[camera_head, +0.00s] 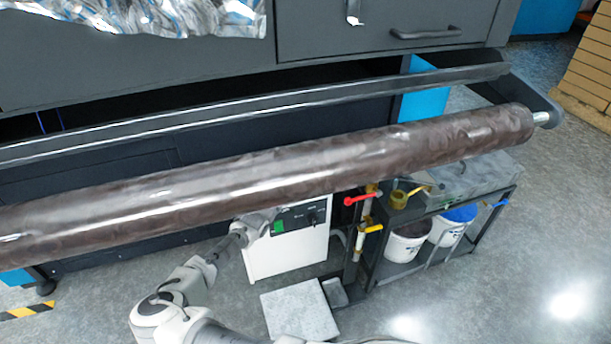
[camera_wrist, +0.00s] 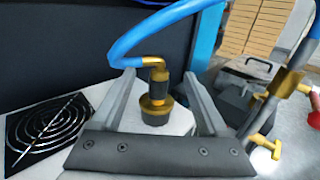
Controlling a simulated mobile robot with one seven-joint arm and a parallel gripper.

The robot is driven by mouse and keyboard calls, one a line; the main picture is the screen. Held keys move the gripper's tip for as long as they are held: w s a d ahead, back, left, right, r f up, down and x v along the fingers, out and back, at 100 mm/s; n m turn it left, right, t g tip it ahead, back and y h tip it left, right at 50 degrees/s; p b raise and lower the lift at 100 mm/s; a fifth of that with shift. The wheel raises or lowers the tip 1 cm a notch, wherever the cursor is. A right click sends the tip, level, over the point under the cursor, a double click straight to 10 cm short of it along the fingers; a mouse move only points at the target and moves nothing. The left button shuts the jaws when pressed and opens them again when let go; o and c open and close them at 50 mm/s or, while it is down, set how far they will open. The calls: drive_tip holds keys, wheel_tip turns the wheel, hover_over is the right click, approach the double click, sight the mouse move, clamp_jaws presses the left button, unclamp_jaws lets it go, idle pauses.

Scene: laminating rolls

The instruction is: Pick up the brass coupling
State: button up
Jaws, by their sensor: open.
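In the wrist view, a brass fitting (camera_wrist: 157,104) with a dark middle band stands upright on top of a white cabinet (camera_wrist: 178,122). A blue hose (camera_wrist: 160,32) joins it through a brass elbow at its top. My gripper (camera_wrist: 160,78) is open, with one finger on each side of the fitting; I cannot tell whether either touches it. In the head view, my arm reaches under the large roll to the cabinet (camera_head: 288,252), and the roll hides the fitting. Another brass piece (camera_head: 398,199) sits on the bench at right. I cannot tell which one is the coupling.
The long brown roll (camera_head: 300,168) spans above the cabinet and my arm. A pipe with red (camera_head: 362,199) and yellow handles stands right of the cabinet. A dark-framed bench (camera_head: 462,190) holds white buckets (camera_head: 407,245) below. A ringed black grille (camera_wrist: 48,130) lies left of the fitting.

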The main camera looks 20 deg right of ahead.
drive_tip(key=w+d+b, duration=0.1)
drive_tip(key=w+d+f+b, duration=0.1)
drive_tip(key=w+d, duration=0.2)
drive_tip(key=shift+w+d+f+b, duration=0.2)
drive_tip(key=shift+d+f+b, duration=0.1)
drive_tip(key=shift+b, duration=0.1)
drive_tip(key=shift+w+d+r, duration=0.15)
drive_tip(key=shift+w+d, duration=0.1)
drive_tip(key=shift+w, duration=0.05)
clamp_jaws()
